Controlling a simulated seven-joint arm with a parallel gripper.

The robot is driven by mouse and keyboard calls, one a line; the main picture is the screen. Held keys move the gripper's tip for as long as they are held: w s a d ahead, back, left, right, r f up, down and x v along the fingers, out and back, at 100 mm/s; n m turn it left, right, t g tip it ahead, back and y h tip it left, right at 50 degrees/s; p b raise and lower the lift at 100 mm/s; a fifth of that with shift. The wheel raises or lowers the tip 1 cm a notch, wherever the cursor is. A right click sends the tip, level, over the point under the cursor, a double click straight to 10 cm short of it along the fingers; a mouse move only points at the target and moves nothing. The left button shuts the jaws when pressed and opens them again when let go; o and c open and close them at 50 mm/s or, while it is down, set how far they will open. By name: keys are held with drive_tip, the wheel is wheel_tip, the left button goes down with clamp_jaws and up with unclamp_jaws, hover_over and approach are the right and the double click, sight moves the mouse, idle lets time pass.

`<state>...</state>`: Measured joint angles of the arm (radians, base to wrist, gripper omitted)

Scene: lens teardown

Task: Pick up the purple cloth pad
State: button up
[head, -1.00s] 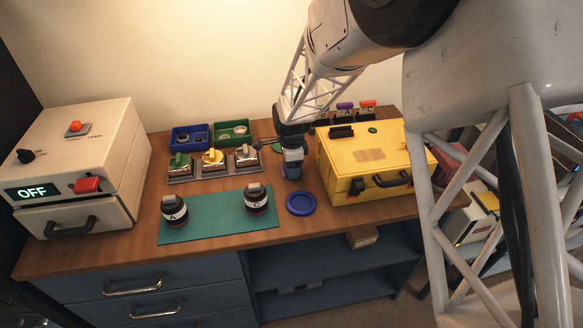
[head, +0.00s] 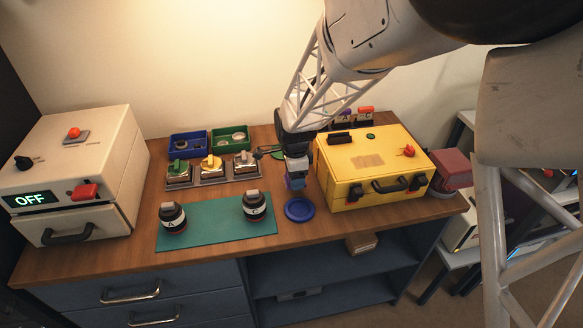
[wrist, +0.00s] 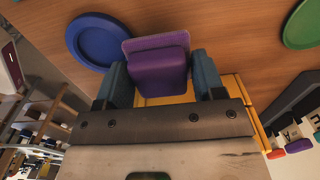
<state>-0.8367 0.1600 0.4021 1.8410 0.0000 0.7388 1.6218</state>
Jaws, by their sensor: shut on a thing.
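The purple cloth pad (wrist: 160,68) sits between the two blue-grey fingers of my gripper (wrist: 162,78) in the wrist view. The pad looks like a thick purple block with a thinner, paler flat edge beyond it. My gripper is shut on it. In the head view my gripper (head: 296,182) points down just behind the blue round dish (head: 299,210) and left of the yellow case. The pad is mostly hidden there by the fingers, and I cannot tell how far it is above the table.
The yellow case (head: 357,190) stands close on the right. A green mat (head: 205,228) with two dark labelled jars (head: 173,220) lies to the left. Behind are a tray of coloured-knob parts (head: 211,171), a blue bin (head: 188,143) and a green bin (head: 229,138). A white OFF box (head: 84,160) stands far left.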

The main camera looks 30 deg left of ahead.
drive_tip(key=s+d, duration=0.4)
drive_tip(key=d, duration=0.1)
drive_tip(key=s+d+r, duration=0.1)
drive_tip(key=s+d, duration=0.1)
drive_tip(key=shift+s+d, duration=0.15)
drive_tip(key=shift+s, duration=0.25)
idle(0.3)
drive_tip(key=o, duration=0.4)
drive_tip(key=shift+c, duration=1.3)
drive_tip(key=w+a+r+n, duration=0.6)
drive_tip(key=w+a+r, duration=0.15)
drive_tip(key=w, duration=0.45)
drive_tip(key=w+d+r+m, duration=0.1)
drive_tip(key=d+r+m, duration=0.2)
drive_tip(key=d, duration=0.3)
drive_tip(key=w+d+r+m, duration=0.1)
drive_tip(key=d+r+m, duration=0.2)
drive_tip(key=d, duration=0.4)
drive_tip(key=shift+w+d+r, duration=0.25)
drive_tip(key=shift+r, duration=0.55)
